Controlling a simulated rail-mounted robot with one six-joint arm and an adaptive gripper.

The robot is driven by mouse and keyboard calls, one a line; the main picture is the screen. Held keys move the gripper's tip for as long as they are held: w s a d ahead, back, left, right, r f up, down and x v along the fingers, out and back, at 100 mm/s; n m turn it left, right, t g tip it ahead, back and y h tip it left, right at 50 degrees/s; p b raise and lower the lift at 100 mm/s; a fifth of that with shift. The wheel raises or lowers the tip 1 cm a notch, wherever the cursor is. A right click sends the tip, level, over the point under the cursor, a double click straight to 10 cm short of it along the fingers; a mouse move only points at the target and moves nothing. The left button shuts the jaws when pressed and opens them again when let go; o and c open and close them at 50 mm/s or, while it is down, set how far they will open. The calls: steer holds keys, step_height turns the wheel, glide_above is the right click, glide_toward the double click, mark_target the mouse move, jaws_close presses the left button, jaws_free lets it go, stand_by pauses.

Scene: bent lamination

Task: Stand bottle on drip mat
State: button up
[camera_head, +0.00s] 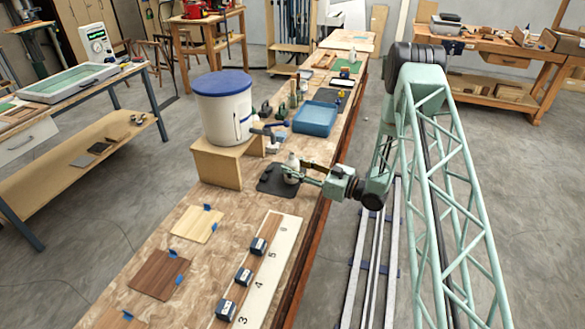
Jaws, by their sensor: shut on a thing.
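A small pale bottle (292,161) is upright at the dark drip mat (270,186), on the long workbench. My gripper (296,176) reaches in from the right and is shut on the bottle. The bottle's lower part is partly hidden by the gripper fingers. The bottle appears over the mat's right part. I cannot tell whether its base touches the mat.
A white bucket with a blue lid (223,105) stands on a wooden stand (222,165) behind and left of the mat. A blue tray (315,118) and several small bottles lie farther back. Wood samples (198,223) and dark blocks (243,276) lie nearer.

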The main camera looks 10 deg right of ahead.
steer(key=shift+f, duration=0.2)
stand_by(0.3)
steer(key=o, duration=1)
steer(key=shift+r, duration=0.15)
steer(key=shift+v, duration=6)
